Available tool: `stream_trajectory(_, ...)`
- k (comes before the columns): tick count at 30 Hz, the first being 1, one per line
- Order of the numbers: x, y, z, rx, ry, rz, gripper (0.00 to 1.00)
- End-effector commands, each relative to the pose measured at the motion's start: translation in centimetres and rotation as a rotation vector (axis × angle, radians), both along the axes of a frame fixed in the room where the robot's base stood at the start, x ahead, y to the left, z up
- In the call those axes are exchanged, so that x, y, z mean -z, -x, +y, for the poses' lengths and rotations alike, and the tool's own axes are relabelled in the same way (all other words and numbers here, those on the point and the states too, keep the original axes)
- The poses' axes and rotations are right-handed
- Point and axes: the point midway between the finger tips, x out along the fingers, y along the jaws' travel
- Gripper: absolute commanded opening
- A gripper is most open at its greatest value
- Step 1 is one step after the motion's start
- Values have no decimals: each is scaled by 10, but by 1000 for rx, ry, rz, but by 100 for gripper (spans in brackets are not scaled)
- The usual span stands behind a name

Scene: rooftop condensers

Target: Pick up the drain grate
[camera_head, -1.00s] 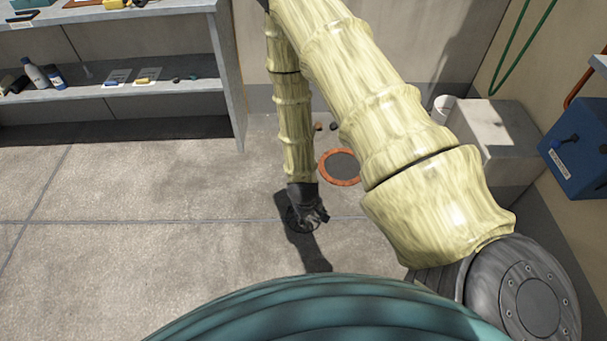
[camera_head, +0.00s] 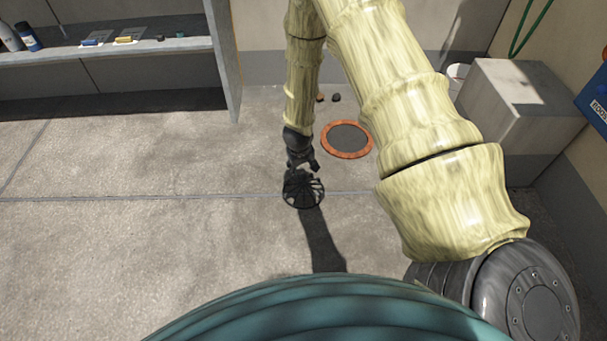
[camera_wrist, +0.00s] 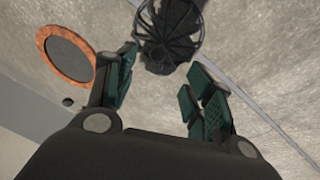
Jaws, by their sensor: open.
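The drain grate (camera_head: 303,189) is a dark, round, domed cage of ribs on the concrete floor, beside a floor seam. In the wrist view the grate (camera_wrist: 168,32) shows at the top, beyond and between the fingertips. My gripper (camera_head: 301,162) is just above and behind the grate in the head view. In the wrist view my gripper (camera_wrist: 160,80) is open, with green finger pads apart and nothing between them. I cannot tell whether a fingertip touches the grate.
A round dark disc with an orange rim (camera_head: 347,139) lies on the floor right of my gripper. Small dark lumps (camera_head: 336,98) lie behind it. A grey shelf (camera_head: 120,52) stands at back left, a concrete block (camera_head: 520,110) at right. The left floor is clear.

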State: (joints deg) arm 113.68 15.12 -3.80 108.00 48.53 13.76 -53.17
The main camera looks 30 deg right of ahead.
Motion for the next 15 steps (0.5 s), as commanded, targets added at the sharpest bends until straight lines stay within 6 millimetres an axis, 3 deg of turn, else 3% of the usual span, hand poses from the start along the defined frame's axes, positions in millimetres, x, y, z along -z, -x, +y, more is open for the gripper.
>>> stream_trajectory(1,10,-5,-2,4,-2,-6,53)
stream_trajectory(10,20,-17,-8,9,-10,-17,53)
stream_trajectory(15,40,-20,-12,10,-9,-16,53)
